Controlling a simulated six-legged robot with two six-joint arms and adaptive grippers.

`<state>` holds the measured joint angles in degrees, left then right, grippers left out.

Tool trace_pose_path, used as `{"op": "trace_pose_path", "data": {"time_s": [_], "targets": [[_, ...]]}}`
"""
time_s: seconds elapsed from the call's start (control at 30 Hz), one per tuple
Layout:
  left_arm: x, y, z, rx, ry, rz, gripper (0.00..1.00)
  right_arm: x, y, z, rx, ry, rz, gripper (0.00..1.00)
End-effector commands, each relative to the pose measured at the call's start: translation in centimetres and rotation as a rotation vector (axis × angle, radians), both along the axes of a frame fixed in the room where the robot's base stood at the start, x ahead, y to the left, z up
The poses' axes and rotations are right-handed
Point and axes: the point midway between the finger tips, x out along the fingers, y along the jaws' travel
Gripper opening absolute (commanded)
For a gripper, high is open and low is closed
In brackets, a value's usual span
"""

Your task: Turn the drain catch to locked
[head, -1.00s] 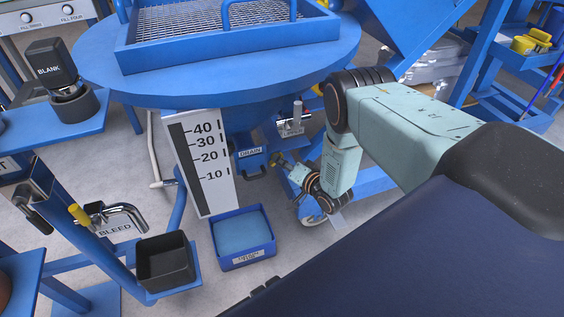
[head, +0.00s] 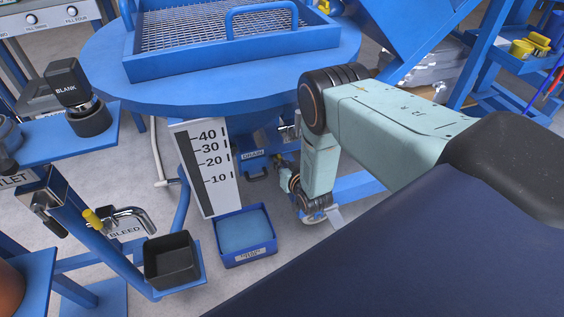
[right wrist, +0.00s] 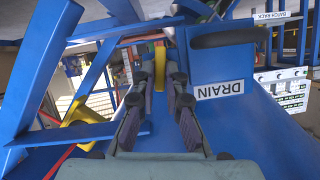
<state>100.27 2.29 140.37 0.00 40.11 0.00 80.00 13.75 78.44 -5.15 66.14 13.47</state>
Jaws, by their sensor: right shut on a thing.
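The drain catch shows as a yellow handle (right wrist: 160,72) in the right wrist view, upright between my fingertips. My right gripper (right wrist: 160,80) is shut on it, one finger on each side. In the head view the right gripper (head: 279,163) is small, just right of the DRAIN label (head: 253,155) under the round blue table. The label also shows in the right wrist view (right wrist: 220,90), to the right of the fingers. The catch's pivot and any locked marking cannot be made out. My left gripper is not in view.
A blue tray (head: 246,262) with a light blue pad stands on the floor below the drain. A level scale board (head: 204,170) stands left of it. Blue frame bars (right wrist: 75,85) lie close left of the gripper. A BLEED valve (head: 125,222) is further left.

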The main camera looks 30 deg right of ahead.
Motion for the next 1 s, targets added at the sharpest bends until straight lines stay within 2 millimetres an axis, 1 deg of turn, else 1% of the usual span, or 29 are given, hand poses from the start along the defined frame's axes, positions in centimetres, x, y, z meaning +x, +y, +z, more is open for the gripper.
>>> {"op": "trace_pose_path", "data": {"time_s": [0.2, 0.4, 0.93, 0.97, 1.0], "targets": [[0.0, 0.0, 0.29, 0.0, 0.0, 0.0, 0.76, 0.06, 0.16, 0.06, -0.111, 0.025, 0.0, 0.0], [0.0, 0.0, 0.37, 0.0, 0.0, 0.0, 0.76, 0.1, 0.23, 0.07, -0.166, 0.037, 0.001, 0.0], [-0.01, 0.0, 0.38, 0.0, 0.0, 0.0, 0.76, 0.12, 0.2, 0.07, -0.186, 0.041, 0.001, 0.0], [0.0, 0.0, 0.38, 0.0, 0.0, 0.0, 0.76, 0.12, 0.2, 0.07, -0.186, 0.041, 0.001, 0.14], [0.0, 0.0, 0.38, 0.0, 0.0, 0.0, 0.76, 0.12, 0.2, 0.07, -0.186, 0.041, 0.001, 0.17]]}}
